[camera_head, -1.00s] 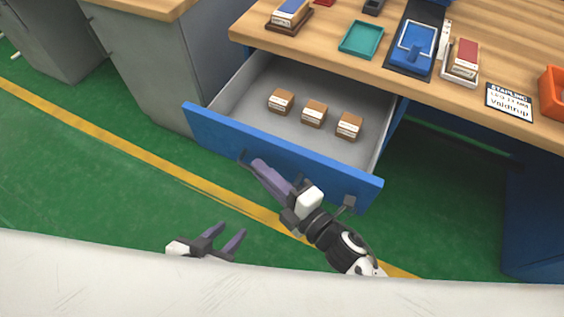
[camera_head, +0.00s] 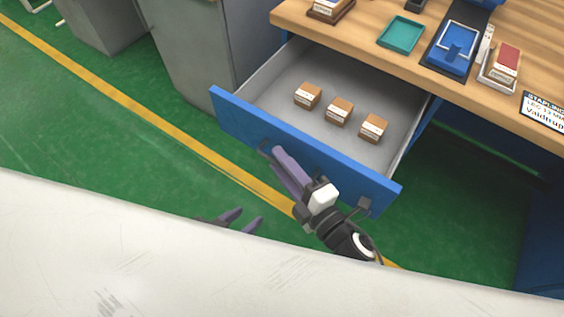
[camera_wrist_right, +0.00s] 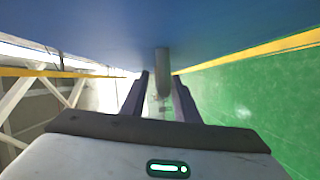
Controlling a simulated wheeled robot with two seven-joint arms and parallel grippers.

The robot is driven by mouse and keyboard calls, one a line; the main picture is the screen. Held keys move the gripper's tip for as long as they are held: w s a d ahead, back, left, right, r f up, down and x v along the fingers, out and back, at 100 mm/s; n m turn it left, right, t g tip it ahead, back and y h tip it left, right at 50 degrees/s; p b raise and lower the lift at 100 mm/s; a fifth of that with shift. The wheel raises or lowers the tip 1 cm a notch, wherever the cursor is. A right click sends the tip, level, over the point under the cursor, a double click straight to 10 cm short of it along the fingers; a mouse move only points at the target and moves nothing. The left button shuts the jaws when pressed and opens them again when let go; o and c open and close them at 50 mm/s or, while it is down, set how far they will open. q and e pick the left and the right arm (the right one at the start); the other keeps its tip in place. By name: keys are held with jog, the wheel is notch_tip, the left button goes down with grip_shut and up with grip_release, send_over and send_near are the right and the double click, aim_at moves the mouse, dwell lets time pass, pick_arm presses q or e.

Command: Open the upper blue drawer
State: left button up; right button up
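The upper blue drawer (camera_head: 330,160) is pulled out from under the wooden tabletop, its grey interior showing. Its handle shows as a dark mount (camera_head: 364,206) near the right end of the front; the right wrist view shows a grey bar (camera_wrist_right: 162,68). My right gripper (camera_head: 277,152) is at the drawer front. In the right wrist view its fingers stand on either side of the handle, with a narrow gap visible at each side. My left gripper (camera_head: 240,218) is open and empty, low in front of the drawer, partly hidden by a white surface.
Several small brown boxes, one a box (camera_head: 338,111), lie in the drawer. The tabletop (camera_head: 370,60) holds a teal tray (camera_head: 401,34) and a blue device (camera_head: 455,48). A grey cabinet (camera_head: 195,50) stands left. Green floor (camera_head: 130,140) is clear there.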

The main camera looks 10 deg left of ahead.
jog(key=shift+s+d, duration=0.25)
pick_arm(q)
jog(key=shift+s, duration=0.3)
pick_arm(e)
jog(key=v, duration=0.9)
jog(key=shift+s+d, duration=0.2)
jog(key=shift+d, duration=0.05)
pick_arm(q)
jog(key=shift+w+r, duration=0.15)
jog(key=shift+w, duration=0.1)
